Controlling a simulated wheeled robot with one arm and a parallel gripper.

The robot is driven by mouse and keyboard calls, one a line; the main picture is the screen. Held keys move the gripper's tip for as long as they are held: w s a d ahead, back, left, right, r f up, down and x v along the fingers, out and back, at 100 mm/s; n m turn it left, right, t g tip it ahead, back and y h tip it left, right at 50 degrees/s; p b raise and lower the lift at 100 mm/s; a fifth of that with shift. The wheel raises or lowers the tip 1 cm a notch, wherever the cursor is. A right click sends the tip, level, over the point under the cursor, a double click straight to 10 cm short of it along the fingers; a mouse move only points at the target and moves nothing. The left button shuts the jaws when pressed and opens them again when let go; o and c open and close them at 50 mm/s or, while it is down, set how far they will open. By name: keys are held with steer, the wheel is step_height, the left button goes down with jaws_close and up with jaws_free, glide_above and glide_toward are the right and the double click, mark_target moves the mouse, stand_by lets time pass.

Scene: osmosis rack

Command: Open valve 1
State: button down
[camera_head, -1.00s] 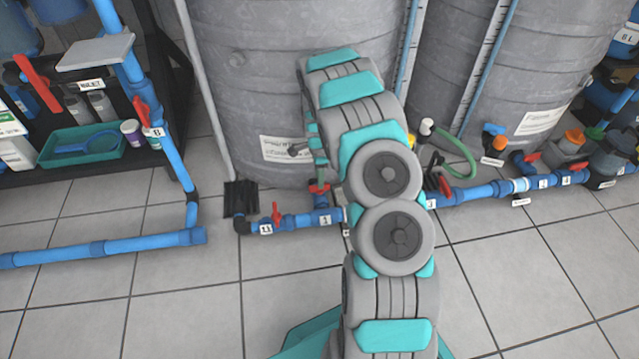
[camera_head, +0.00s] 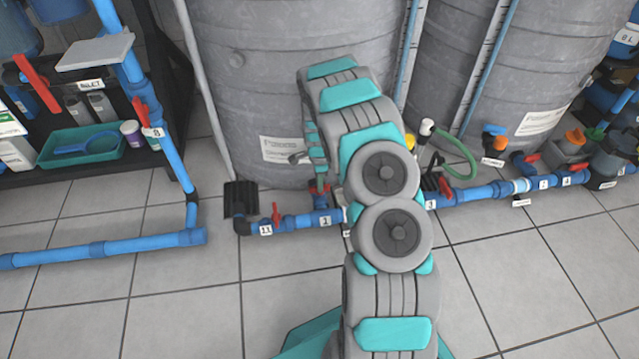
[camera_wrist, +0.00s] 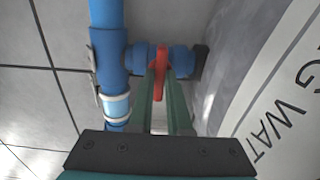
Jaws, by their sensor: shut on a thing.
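A red valve handle (camera_wrist: 161,62) sits on a short blue branch between the blue pipe (camera_wrist: 111,60) and the tank in the wrist view. My gripper (camera_wrist: 161,76) has its two green fingers shut on this handle, one on each side. In the head view the red handle (camera_head: 319,189) shows at the foot of the left grey tank, just left of my arm. A small label that seems to read 1 (camera_head: 325,221) is on the pipe just below it. The fingertips are mostly hidden by my arm in the head view.
Another red valve (camera_head: 277,214) stands to the left, beside label 11 (camera_head: 266,230). The left grey tank (camera_head: 250,90) rises close behind the valve. More blue pipe with valves (camera_head: 470,193) runs right. The tiled floor (camera_head: 180,300) in front is clear.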

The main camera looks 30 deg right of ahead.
steer(key=shift+n, duration=0.3)
steer(key=n+p, duration=0.1)
steer(key=n, duration=0.3)
steer(key=n+p, duration=0.1)
steer(key=n, duration=0.8)
steer(key=shift+p, duration=0.3)
steer(key=shift+n, duration=2.1)
steer(key=c, duration=0.9)
jaws_free()
steer(key=shift+o, duration=0.2)
